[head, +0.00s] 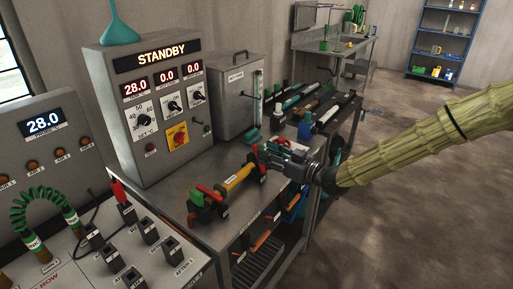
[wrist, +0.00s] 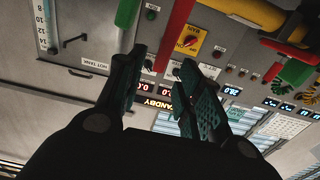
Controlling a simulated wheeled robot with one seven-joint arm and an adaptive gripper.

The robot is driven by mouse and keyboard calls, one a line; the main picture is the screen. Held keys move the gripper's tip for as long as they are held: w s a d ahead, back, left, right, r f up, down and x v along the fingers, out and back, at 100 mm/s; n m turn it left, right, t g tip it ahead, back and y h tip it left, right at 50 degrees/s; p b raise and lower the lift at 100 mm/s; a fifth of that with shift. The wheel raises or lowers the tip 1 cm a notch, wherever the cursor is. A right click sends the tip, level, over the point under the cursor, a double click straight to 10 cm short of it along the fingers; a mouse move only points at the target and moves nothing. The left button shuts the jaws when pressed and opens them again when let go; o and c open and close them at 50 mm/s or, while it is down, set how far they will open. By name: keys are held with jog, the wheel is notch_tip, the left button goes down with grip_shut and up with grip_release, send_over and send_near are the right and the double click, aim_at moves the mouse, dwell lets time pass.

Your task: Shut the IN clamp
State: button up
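My gripper (head: 266,154) is over the bench, close to the right end of the yellow tube assembly. In the wrist view its two dark fingers (wrist: 160,78) stand apart with nothing between them. The yellow tube (head: 238,177) lies along the bench front, and in the wrist view it is at top right (wrist: 262,32). A red lever (head: 209,192) and green fitting (head: 193,196) are at its left end. Another red lever (wrist: 178,30) stands beyond my fingertips, beside a green piece (wrist: 126,12). I cannot read which clamp is marked IN.
A console (head: 150,105) showing STANDBY stands behind the tube, with the grey hot tank (head: 236,95) to its right. Several black switches and a green coiled hose (head: 42,208) are at front left. Tools and bottles crowd the bench behind my gripper. The floor at right is clear.

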aim_at(257, 147)
jog(key=shift+p+x, duration=0.45)
jog(key=shift+x, duration=2)
grip_shut()
